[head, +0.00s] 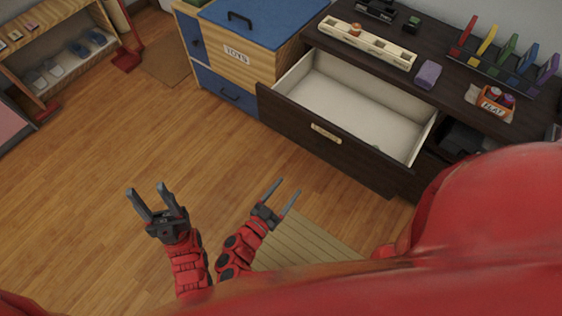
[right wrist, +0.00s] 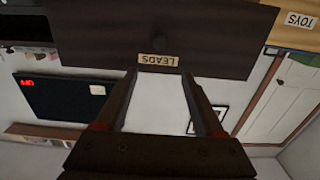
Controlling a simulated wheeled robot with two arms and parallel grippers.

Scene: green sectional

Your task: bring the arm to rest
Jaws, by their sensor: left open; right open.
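My left gripper (head: 146,188) is open and empty, held above the wooden floor in the head view. My right gripper (head: 289,187) is open and empty, to the right of the left one and apart from the open drawer. In the right wrist view its two fingers (right wrist: 158,76) stand apart with nothing between them. A dark front with an upside-down "LEADS" label (right wrist: 158,60) shows beyond them. Red parts of my own body cover the bottom and right of the head view.
An open drawer (head: 325,132) juts from the dark dresser (head: 462,92). A wooden tray (head: 366,46), a purple block (head: 428,75) and a coloured rack (head: 495,68) stand on top. A toy chest (head: 250,62) and shelf (head: 60,50) are farther left. The floor at left is mostly clear.

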